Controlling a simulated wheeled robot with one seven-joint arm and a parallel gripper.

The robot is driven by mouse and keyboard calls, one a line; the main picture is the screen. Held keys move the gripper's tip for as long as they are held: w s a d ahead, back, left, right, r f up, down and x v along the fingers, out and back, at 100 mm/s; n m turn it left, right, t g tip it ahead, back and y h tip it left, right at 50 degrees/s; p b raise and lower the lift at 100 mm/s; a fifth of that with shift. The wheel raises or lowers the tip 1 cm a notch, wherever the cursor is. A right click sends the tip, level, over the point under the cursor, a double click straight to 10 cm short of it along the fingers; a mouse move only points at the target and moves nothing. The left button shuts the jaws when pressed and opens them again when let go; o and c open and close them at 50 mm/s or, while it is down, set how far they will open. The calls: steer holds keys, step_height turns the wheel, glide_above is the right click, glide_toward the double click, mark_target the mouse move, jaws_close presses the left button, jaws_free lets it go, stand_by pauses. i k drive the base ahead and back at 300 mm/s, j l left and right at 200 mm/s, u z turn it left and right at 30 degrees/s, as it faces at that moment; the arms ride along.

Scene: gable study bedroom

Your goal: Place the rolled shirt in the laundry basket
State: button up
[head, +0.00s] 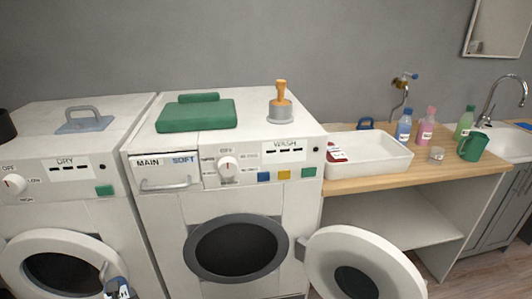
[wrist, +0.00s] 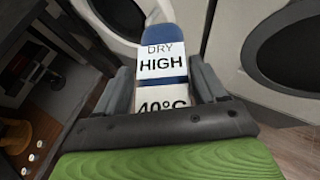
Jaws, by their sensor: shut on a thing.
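My gripper (wrist: 164,88) is shut on a blue roll (wrist: 163,42) with white labels reading "DRY HIGH" and "40°C". It looks to be the rolled shirt; only its upper end shows between the fingers. In the head view my gripper (head: 117,290) is at the bottom left edge, in front of the dryer, with a little of the blue and white roll showing. I do not see a laundry basket in either view.
The dryer (head: 70,180) has its round door (head: 60,262) near my gripper. The washer (head: 165,215) stands beside it with its door (head: 365,265) swung open to the right. A green cloth-like thing (head: 197,115) lies on the washer. A wooden counter (head: 440,177) holds a white tray (head: 385,160) and bottles.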

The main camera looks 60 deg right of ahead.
mark_target(362, 158)
steer(key=k+j+u, duration=0.1)
steer(key=k+u, duration=0.2)
steer(key=k, duration=0.2)
steer(key=k+j+u, duration=0.3)
steer(key=k, duration=0.15)
steer(key=k+l+u, duration=0.7)
steer(key=k+l, duration=0.25)
steer(key=k+l+u, duration=0.35)
steer(key=k, duration=0.2)
steer(key=k+l+u, duration=0.15)
steer(key=l, duration=0.2)
steer(key=k+l+u, duration=0.2)
steer(key=l, duration=0.15)
steer(key=k+l+u, duration=0.15)
steer(key=l, duration=0.15)
